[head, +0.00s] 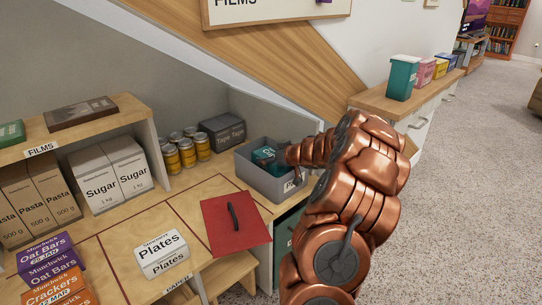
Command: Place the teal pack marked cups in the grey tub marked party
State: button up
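The grey tub (243,170) stands on the wooden shelf top, right of centre. Its front label is mostly hidden by my arm; only the start of the lettering shows. A teal pack (264,155) with a partly visible white "C" shows inside the tub's rim, low in the opening. My gripper (279,157) is over the tub, right at the pack. The fingers are dark, small and partly hidden by my copper arm, so I cannot tell whether they grip the pack or stand open beside it. Whether the pack rests on the tub's floor is hidden.
A dark Tape box (222,133) and several yellow-labelled cans (187,153) stand behind the tub. A red panel (236,224) with a black handle lies in front. A white Plates pack (162,255) is left of it. Coloured bins (403,78) stand on the right-hand counter.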

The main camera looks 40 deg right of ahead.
jog(key=o, duration=1.1)
